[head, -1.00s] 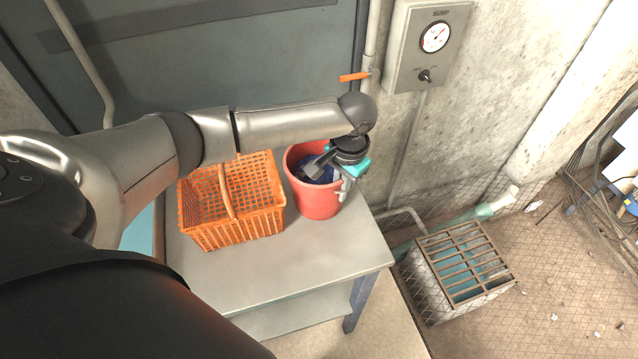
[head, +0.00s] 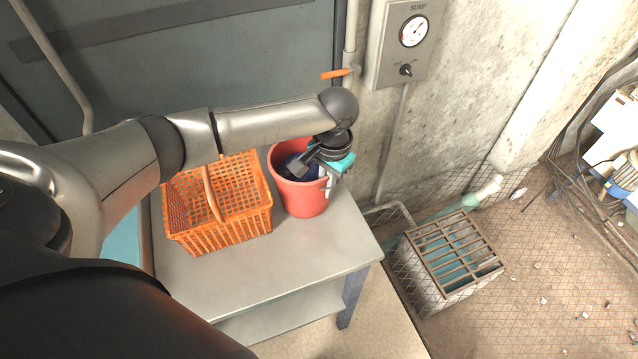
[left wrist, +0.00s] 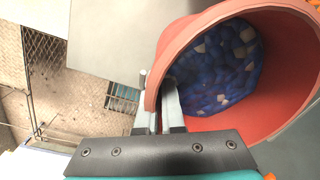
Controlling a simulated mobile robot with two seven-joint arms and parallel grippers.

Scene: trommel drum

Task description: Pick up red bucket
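The red bucket (head: 303,201) stands upright at the back right of the grey table, with dark blue contents and some pale pieces inside. My left gripper (head: 331,184) is at the bucket's right rim, pointing down. In the left wrist view, its two fingers (left wrist: 158,98) straddle the wall of the bucket (left wrist: 190,40), one outside and one inside, with the wall filling the narrow gap. The gripper hides part of the rim. Whether the bucket's base is clear of the table cannot be told. My right gripper is not in view.
An orange basket (head: 245,222) stands close left of the bucket on the table (head: 290,270). A concrete wall with a sump gauge box (head: 403,45) is behind. A grated pit (head: 452,258) lies right of the table. The table's front is clear.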

